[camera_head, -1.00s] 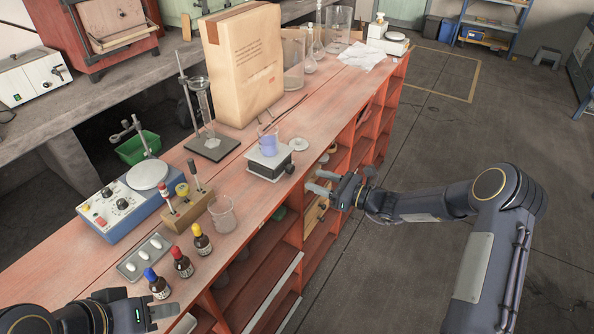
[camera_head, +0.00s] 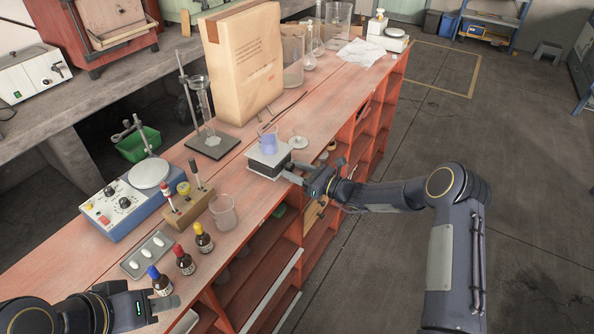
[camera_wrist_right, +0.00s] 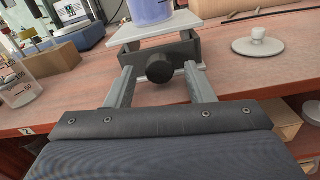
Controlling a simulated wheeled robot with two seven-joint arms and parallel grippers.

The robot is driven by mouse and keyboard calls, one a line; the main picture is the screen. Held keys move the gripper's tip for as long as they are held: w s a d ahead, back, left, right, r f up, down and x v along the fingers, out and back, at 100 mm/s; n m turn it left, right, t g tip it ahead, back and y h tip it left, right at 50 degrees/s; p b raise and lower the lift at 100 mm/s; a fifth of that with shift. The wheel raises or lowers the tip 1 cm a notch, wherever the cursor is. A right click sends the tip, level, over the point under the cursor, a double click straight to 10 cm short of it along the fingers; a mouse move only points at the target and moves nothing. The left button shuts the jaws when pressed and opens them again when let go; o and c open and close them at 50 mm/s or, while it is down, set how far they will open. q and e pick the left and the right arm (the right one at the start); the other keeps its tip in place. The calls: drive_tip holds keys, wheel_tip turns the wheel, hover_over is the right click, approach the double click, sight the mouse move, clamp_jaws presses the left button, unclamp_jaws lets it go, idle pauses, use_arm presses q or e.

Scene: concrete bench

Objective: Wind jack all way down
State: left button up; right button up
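The lab jack (camera_head: 267,160) stands on the red bench near its front edge, with a beaker of blue-violet liquid (camera_head: 268,141) on its top plate. In the right wrist view the jack's top plate (camera_wrist_right: 155,30) is a little above its base, and a dark round knob (camera_wrist_right: 159,68) faces me. My right gripper (camera_head: 292,172) is open at the jack's front; its two fingers (camera_wrist_right: 160,88) stand on either side of the knob, apart from it as far as I can see. My left gripper (camera_head: 155,305) is at the lower left, away from the jack; its finger gap is unclear.
A white lid with a small knob (camera_wrist_right: 262,43) lies right of the jack. A glass beaker (camera_head: 223,213), a wooden block with tools (camera_head: 187,208) and several dropper bottles (camera_head: 184,261) stand left. A large paper bag (camera_head: 243,65) stands behind.

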drive_tip(key=c, duration=1)
drive_tip(key=shift+o, duration=0.2)
drive_tip(key=n+b, duration=0.1)
drive_tip(key=b, duration=0.2)
drive_tip(key=n+b, duration=0.2)
drive_tip(key=b, duration=0.2)
drive_tip(key=shift+f+n, duration=0.3)
drive_tip(key=shift+r+n+b, duration=0.25)
drive_tip(key=shift+n+b, duration=0.05)
drive_tip(key=shift+n, duration=0.1)
drive_tip(key=shift+r, duration=0.1)
drive_tip(key=o, duration=1)
drive_tip(key=shift+d, duration=0.1)
drive_tip(key=b+v, duration=0.1)
drive_tip(key=v, duration=0.6)
drive_tip(key=shift+s+d, duration=0.25)
